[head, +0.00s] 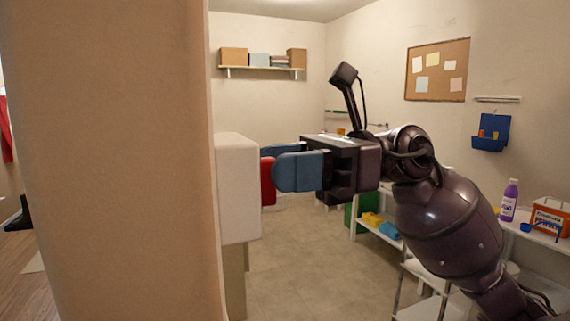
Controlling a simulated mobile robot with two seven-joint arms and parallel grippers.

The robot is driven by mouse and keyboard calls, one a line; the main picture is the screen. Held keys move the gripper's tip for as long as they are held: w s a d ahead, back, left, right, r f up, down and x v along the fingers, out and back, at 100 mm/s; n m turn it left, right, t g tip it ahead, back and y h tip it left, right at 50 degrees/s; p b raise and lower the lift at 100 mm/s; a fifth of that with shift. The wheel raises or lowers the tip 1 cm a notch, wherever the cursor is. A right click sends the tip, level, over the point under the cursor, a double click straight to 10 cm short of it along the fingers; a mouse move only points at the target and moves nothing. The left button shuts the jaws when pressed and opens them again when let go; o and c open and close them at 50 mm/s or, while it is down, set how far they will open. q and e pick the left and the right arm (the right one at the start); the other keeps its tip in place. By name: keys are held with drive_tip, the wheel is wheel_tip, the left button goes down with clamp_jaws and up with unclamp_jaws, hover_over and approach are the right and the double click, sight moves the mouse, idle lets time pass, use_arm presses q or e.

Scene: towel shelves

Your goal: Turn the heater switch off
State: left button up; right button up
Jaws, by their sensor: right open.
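A white box (238,188), which looks like the heater's switch box, is on the edge of the beige wall, left of the middle. A red switch part (267,186) sticks out from its right side. My right gripper (285,160) comes in from the right and points left at the box. Its two blue fingers are apart, one nearer and one farther. The fingertips are right at the red part, and the near finger covers some of it. I cannot tell whether they touch it. My left gripper is not in view.
The beige wall (110,160) fills the left side close to me. A white shelf unit with folded yellow and blue towels (380,224) stands behind my arm. A purple bottle (509,200) and an orange box (549,215) stand at the right. The middle floor (310,260) is clear.

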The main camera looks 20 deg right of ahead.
clamp_jaws()
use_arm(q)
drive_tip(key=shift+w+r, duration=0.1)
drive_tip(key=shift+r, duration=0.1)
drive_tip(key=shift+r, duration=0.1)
